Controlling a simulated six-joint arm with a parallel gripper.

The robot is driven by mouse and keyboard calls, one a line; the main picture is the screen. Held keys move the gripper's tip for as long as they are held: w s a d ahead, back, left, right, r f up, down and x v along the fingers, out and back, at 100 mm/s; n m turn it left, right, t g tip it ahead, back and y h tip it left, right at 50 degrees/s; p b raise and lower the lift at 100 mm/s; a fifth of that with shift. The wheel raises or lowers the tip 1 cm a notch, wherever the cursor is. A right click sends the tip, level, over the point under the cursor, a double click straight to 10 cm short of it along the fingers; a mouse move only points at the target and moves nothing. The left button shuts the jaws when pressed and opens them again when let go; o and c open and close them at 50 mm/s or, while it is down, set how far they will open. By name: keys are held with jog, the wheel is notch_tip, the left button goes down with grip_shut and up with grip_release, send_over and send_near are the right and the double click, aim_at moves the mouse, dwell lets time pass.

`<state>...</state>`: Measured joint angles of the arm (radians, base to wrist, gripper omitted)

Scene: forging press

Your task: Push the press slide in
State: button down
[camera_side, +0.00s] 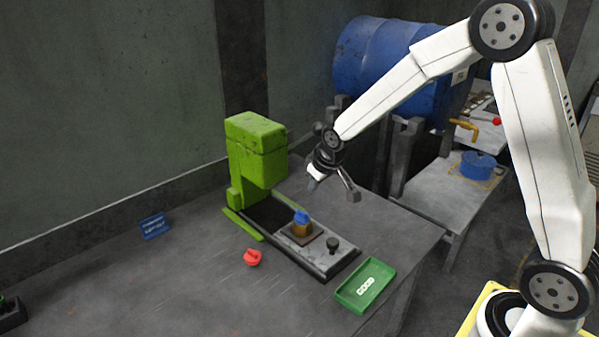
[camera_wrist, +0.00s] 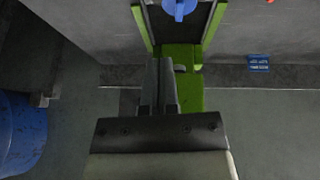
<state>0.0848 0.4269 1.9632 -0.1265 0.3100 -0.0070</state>
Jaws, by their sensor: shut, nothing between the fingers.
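The green press (camera_side: 256,150) stands on the grey table, and it also shows in the wrist view (camera_wrist: 190,92). Its slide (camera_side: 297,251) is a grey plate at the near right end of a dark track, out from under the press head. A black knob (camera_side: 332,243) stands at the slide's near end. A brass-coloured cylinder (camera_side: 302,229) with a blue top (camera_side: 302,215) stands on the slide; a blue piece (camera_wrist: 180,8) shows at the wrist view's top edge. My gripper (camera_side: 314,184) is shut and empty, above the table right of the press head, apart from the slide.
A red part (camera_side: 252,257) lies left of the track, and a green tray (camera_side: 350,296) lies at its right. A blue sign (camera_side: 154,226) stands near the wall. A large blue barrel (camera_side: 372,62) and a side table with a blue pot (camera_side: 478,166) are behind.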

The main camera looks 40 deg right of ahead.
jog(key=d+n+t, duration=0.1)
jog(key=d+n, duration=0.2)
jog(key=d, duration=0.2)
jog(key=n+y, duration=0.6)
jog(key=n, duration=0.7)
send_near(318, 240)
notch_tip(318, 240, up, 3)
jog(key=s, duration=0.1)
jog(key=shift+s+d, duration=0.15)
jog(key=shift+d, duration=0.35)
jog(key=shift+f, duration=0.1)
jog(key=shift+x, duration=4.85)
jog(key=shift+d+f, duration=0.1)
jog(key=w, duration=1.3)
jog(key=shift+w, duration=0.3)
